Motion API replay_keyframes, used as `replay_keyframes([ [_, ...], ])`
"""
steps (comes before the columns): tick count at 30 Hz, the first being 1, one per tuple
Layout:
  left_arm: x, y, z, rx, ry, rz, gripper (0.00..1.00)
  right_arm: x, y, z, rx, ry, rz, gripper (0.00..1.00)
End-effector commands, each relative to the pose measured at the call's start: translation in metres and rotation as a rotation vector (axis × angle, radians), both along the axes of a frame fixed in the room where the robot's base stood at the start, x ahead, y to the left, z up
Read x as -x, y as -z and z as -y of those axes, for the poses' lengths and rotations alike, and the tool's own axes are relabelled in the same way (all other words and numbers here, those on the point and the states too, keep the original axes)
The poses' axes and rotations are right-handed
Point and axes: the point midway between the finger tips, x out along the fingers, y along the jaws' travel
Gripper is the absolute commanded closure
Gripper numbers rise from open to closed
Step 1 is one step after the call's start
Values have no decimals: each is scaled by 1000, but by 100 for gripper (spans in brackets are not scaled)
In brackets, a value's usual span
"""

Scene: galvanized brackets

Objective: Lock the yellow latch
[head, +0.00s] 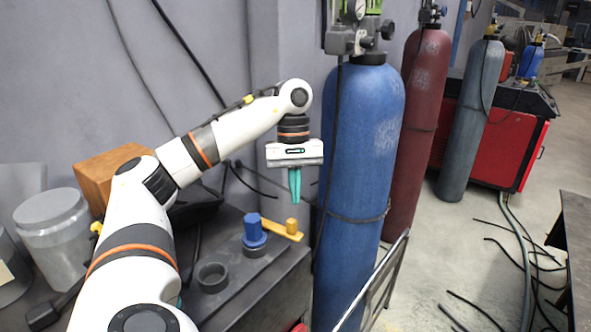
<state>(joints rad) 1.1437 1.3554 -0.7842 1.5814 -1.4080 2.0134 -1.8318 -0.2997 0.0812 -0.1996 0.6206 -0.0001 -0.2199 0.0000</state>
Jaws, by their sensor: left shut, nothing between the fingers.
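The yellow latch (281,230) is a flat yellow bar with a short upright knob near its right end. It lies on the dark bench top near the right edge, beside a blue hexagonal peg (253,230) that stands upright in a dark round base. The latch's left end meets the peg; I cannot tell how they engage. My left gripper (295,200), with teal fingers, points down just above the latch and a little behind its knob. It is shut and empty, and looks apart from the latch. My right gripper is not in view.
A dark open ring cup (212,278) sits on the bench in front of the peg. A wooden box (108,170) and a lidded grey container (55,232) stand at the left. A tall blue gas cylinder (362,150) stands close to the right of the bench.

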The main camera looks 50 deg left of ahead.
Motion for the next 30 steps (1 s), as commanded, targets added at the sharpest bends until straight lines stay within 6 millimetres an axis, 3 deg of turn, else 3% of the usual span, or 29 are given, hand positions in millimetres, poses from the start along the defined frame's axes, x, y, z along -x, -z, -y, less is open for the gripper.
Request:
replay_keyframes([
  [1,-2,-20,-2,0,-3,3,100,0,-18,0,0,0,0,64],
  [3,-3,-36,-5,0,-3,3,100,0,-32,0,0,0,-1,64],
  [12,-9,-79,-16,0,0,1,100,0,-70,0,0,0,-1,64],
  [30,-11,-86,-19,0,0,-1,100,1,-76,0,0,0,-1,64],
])
